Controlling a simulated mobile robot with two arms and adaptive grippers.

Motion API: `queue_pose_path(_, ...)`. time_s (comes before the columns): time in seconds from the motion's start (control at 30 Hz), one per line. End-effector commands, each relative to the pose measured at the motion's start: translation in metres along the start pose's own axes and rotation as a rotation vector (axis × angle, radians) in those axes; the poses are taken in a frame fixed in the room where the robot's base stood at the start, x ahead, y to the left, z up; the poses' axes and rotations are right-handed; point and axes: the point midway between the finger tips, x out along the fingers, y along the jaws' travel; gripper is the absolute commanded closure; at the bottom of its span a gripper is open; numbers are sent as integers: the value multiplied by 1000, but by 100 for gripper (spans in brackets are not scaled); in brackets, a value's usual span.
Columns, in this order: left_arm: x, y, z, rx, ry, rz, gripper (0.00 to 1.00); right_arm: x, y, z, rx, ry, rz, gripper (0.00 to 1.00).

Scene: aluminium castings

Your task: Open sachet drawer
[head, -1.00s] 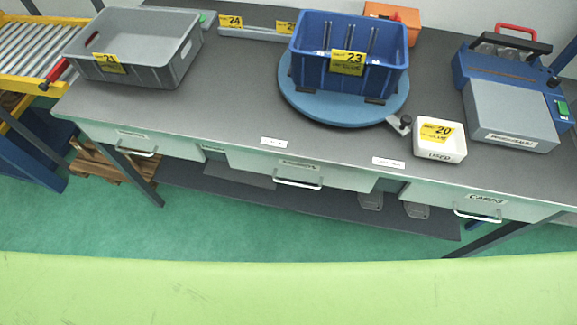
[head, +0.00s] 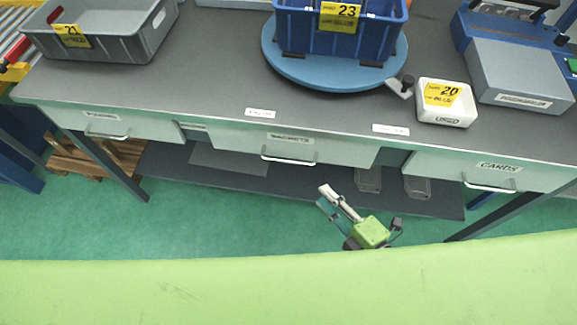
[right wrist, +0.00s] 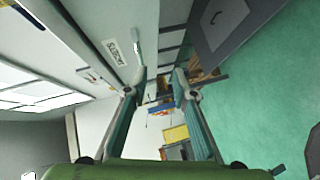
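The sachet drawer (head: 295,140) is the middle drawer under the grey table, with a "SACHETS" label and a pale bar handle (head: 288,160). It looks shut. In the right wrist view the drawer front (right wrist: 97,35) and its handle (right wrist: 137,45) show at upper left. My right gripper (head: 325,198) is in front of the table, below and to the right of the handle in the head view, and apart from it. In the right wrist view its two fingers (right wrist: 161,78) are spread with nothing held between them. My left gripper is not in view.
The cards drawer (head: 485,171) is on the right and another drawer (head: 110,124) on the left. On the table (head: 215,75) are a grey bin (head: 90,47), a blue crate (head: 340,40) on a turntable (head: 300,72) and a white box (head: 447,108). The green floor in front is clear.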

Motion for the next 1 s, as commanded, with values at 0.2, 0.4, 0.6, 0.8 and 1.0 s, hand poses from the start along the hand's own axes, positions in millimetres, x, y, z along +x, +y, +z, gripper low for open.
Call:
queue_pose_path(0.2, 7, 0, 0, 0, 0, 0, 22, 0, 31, -25, -91, 61, 74, 75)
queue_pose_path(0.4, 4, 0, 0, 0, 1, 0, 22, 26, 35, -26, -94, 61, 77, 75)
queue_pose_path(0.6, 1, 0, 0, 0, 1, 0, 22, 70, 38, -28, -91, 59, 76, 75)
queue_pose_path(0.8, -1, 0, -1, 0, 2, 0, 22, 108, 40, -31, -89, 60, 73, 75)
queue_pose_path(1.0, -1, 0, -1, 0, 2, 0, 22, 130, 40, -32, -90, 60, 72, 75)
